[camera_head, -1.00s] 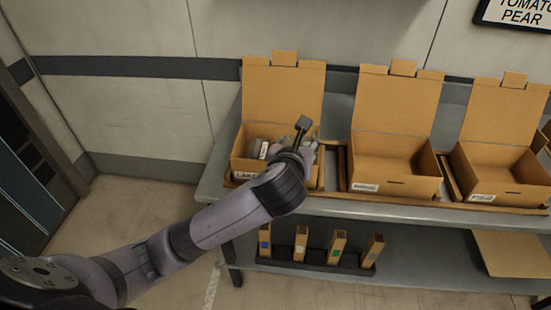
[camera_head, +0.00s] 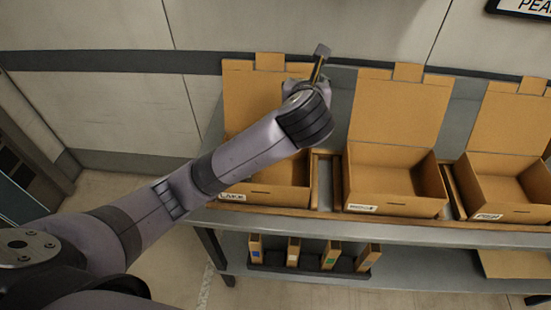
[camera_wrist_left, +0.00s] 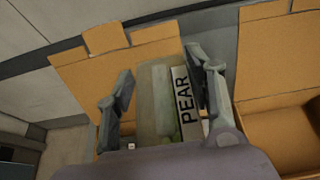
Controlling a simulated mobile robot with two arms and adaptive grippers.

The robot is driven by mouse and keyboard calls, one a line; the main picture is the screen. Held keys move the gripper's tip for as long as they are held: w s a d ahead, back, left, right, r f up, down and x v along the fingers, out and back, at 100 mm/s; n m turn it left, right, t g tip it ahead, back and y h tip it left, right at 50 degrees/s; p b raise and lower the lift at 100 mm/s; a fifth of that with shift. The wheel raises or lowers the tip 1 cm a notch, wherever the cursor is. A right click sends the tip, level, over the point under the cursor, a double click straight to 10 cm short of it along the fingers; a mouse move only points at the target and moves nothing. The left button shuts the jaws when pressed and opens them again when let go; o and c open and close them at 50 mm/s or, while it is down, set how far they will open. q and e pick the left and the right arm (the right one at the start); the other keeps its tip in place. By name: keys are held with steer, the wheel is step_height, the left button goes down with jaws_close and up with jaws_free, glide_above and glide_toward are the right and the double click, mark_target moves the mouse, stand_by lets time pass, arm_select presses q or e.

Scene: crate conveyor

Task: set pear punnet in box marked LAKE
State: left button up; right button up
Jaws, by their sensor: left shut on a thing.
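The pear punnet (camera_wrist_left: 155,105), greyish and boxy with a white PEAR label, is between the two fingers of my left gripper (camera_wrist_left: 160,88) in the left wrist view. The gripper is shut on it. My right gripper is not in view.
A middle open box (camera_head: 392,201) and a right open box (camera_head: 510,212) stand along the grey bench (camera_head: 400,232), lids raised. Their visible insides look empty. Several narrow cardboard pieces stand in a dark rack (camera_head: 305,265) on the lower shelf.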

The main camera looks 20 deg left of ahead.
arm_select(q)
step_height(320, 180, down, 20)
steer(key=s+p, duration=0.1)
steer(key=shift+d+f, duration=0.15)
steer(key=shift+d, duration=0.05)
steer(key=o, duration=1.2)
steer(key=shift+s+f, duration=0.1)
steer(key=shift+f, duration=0.05)
steer(key=shift+c, duration=0.2)
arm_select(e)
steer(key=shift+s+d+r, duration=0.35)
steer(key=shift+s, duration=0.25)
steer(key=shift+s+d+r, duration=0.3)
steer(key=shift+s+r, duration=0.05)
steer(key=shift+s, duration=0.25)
